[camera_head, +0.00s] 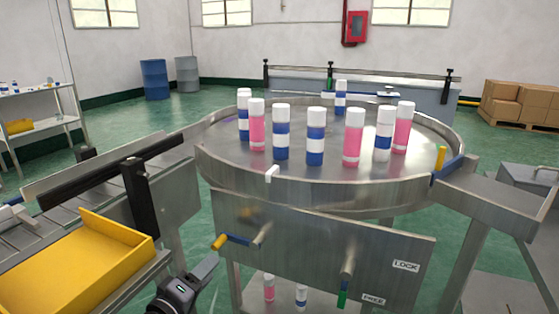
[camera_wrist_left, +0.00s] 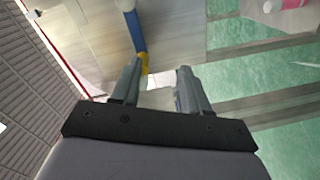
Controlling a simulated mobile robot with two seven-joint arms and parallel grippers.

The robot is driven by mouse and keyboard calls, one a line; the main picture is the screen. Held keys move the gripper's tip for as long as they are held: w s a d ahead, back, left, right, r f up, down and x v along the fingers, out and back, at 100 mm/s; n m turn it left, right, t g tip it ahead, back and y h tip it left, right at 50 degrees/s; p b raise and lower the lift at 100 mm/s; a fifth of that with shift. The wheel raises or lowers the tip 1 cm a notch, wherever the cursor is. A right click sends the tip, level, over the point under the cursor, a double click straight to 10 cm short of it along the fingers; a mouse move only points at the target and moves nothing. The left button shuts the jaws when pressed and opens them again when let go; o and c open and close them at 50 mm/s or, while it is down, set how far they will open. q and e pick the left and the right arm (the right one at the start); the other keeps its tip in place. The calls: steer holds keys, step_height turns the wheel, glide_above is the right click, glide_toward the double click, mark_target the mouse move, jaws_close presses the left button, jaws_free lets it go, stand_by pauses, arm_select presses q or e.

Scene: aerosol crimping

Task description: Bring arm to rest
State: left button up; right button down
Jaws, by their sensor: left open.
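My left gripper (camera_head: 207,268) is at the bottom of the head view, in front of the steel turntable's front panel (camera_head: 310,235). In the left wrist view its two fingers (camera_wrist_left: 158,76) stand apart with nothing held between them. A blue lever with a yellow tip (camera_head: 232,240) sticks out of the panel, above and right of the gripper in the head view. In the left wrist view the lever (camera_wrist_left: 135,35) shows beyond the left finger, its yellow end close to that fingertip; I cannot tell if they touch. My right gripper is not in view.
The round turntable (camera_head: 300,188) carries several pink and blue-white cans. A green-tipped lever (camera_head: 343,290) hangs by the LOCK and FREE labels. A yellow tray (camera_head: 75,265) and a conveyor (camera_head: 30,230) lie left. A steel chute (camera_head: 490,200) leads off right. Two cans show below the panel.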

arm_select(q)
steer(key=s+f+m+g+y+p, duration=0.1)
steer(key=s+f+m+g+p, duration=0.2)
steer(key=s, duration=1)
steer(key=s+a+f+m+g+y+p, duration=0.1)
steer(key=s+f+m+g+y+p, duration=0.1)
steer(key=s+f+m+p, duration=0.3)
steer(key=s+m+p, duration=0.1)
steer(key=s+m, duration=0.3)
steer(key=s, duration=0.4)
steer(key=shift+s+f+g+y, duration=0.2)
steer(key=shift+g+y, duration=0.1)
steer(key=shift+g, duration=0.1)
steer(key=shift+c, duration=0.3)
